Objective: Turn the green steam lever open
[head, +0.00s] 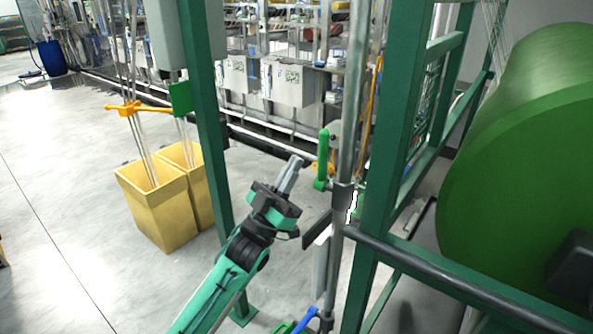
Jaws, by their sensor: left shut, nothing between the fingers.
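The green steam lever (323,158) stands upright beside a grey vertical pipe (352,110), near the middle of the head view. My left gripper (296,163) is shut and empty. Its fingertips point up and to the right, a little to the left of the lever, and appear apart from it. My left arm comes up from the bottom of the view. My right gripper is not in view.
Green frame posts (206,120) stand left and right of the lever. A dark horizontal bar (440,275) runs at the lower right, below a large green drum (530,150). Yellow bins (155,205) stand at left. A blue handle (306,319) is low down. Open floor lies at lower left.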

